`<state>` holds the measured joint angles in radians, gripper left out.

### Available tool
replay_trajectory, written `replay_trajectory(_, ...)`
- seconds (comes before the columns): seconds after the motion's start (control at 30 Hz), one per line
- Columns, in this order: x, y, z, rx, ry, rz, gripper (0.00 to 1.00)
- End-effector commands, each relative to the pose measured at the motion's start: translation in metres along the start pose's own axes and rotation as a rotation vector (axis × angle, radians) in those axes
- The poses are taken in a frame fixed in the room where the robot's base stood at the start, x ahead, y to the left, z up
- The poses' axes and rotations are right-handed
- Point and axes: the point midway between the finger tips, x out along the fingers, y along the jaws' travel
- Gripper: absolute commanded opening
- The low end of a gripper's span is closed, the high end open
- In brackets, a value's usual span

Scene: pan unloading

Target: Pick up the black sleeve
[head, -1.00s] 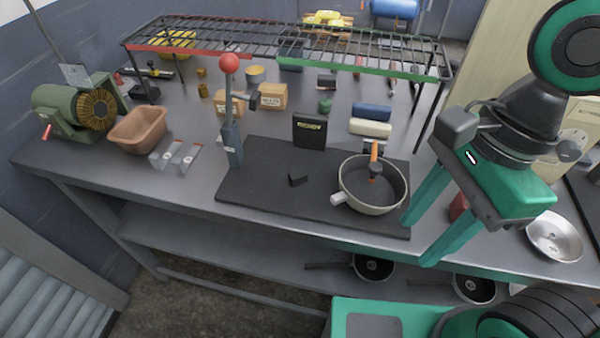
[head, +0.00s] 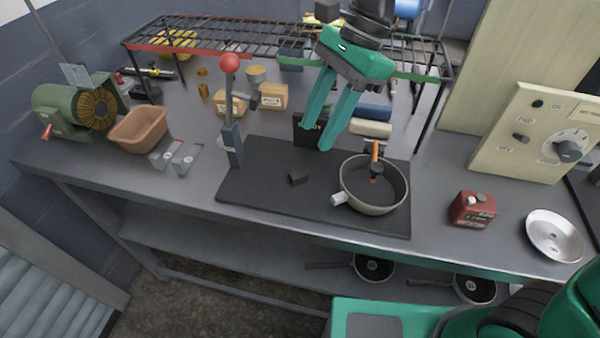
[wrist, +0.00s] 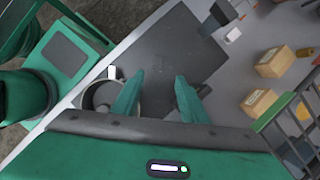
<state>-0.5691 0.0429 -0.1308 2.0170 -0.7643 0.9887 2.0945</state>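A small black block, which looks like the black sleeve (head: 298,180), lies on the dark mat (head: 255,185), left of the pan. In the wrist view I cannot make it out clearly against the mat (wrist: 185,50). My gripper (head: 318,136) is open and empty, fingers pointing down, above the back part of the mat and apart from the sleeve. In the wrist view its two fingers (wrist: 159,75) stand apart with nothing between them.
A pan (head: 372,208) with a pale stub and an orange-handled tool stands on the mat's right. A red-knobbed lever post (head: 232,140) rises at its left. A black sign block (head: 302,128) is partly behind my fingers. A wire rack (head: 220,40) spans the back.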

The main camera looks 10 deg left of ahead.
Motion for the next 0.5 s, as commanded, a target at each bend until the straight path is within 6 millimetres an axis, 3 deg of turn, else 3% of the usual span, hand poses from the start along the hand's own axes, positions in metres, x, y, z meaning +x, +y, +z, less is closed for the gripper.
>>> replay_trajectory(0.2, 0.033, 0.002, 0.000, 0.000, 0.000, 0.005, 0.40)
replay_trajectory(0.5, 0.055, 0.002, 0.000, 0.001, 0.001, 0.002, 0.40)
